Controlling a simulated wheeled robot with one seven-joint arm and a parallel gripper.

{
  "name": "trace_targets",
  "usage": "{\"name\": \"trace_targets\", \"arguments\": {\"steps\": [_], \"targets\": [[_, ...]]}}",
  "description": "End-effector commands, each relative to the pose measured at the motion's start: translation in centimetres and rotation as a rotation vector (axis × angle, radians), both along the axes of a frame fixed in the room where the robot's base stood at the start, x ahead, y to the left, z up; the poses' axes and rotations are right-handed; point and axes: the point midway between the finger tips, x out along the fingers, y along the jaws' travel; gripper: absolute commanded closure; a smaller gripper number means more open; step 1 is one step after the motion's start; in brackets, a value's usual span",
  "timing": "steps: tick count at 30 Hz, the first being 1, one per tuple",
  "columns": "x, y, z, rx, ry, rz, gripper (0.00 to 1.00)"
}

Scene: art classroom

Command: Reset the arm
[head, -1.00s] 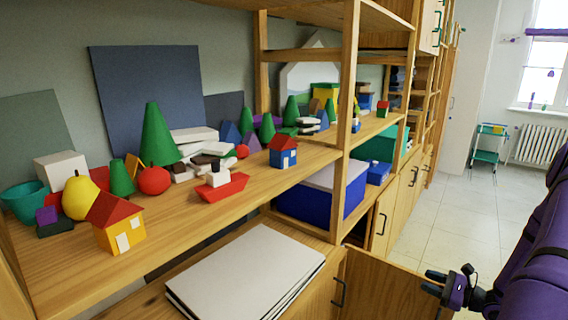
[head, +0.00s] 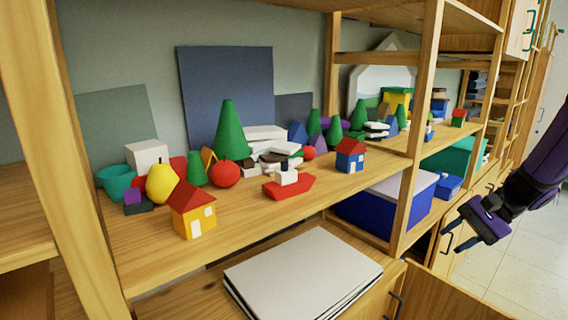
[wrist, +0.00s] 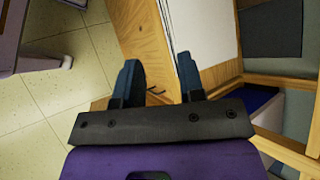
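My gripper (head: 460,238) is purple and black and hangs at the right side of the head view, in front of the shelving. In the wrist view, its two dark fingers (wrist: 158,82) are spread apart with nothing between them. Beyond the fingertips are the wooden cabinet edge and the stack of white boards (wrist: 200,30). No object is held.
A wooden shelf (head: 250,222) holds a yellow toy house (head: 193,220), a red boat (head: 288,187), fruit and green cones. A white board stack (head: 303,276) lies below it, beside a blue bin (head: 378,212). An open cabinet door (head: 455,297) juts out. Tiled floor (head: 535,255) is clear at right.

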Motion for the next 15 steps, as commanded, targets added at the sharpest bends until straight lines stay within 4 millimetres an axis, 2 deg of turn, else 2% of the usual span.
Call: {"name": "trace_targets", "arguments": {"steps": [1,6,15], "targets": [[-0.5,1.2,1.3,-0.048,-0.018,0.047,0.64],[-2.5,4.2,4.3,-0.203,-0.069,0.181,0.64],[-6.7,8.2,9.0,-0.474,-0.202,0.385,0.64]]}}
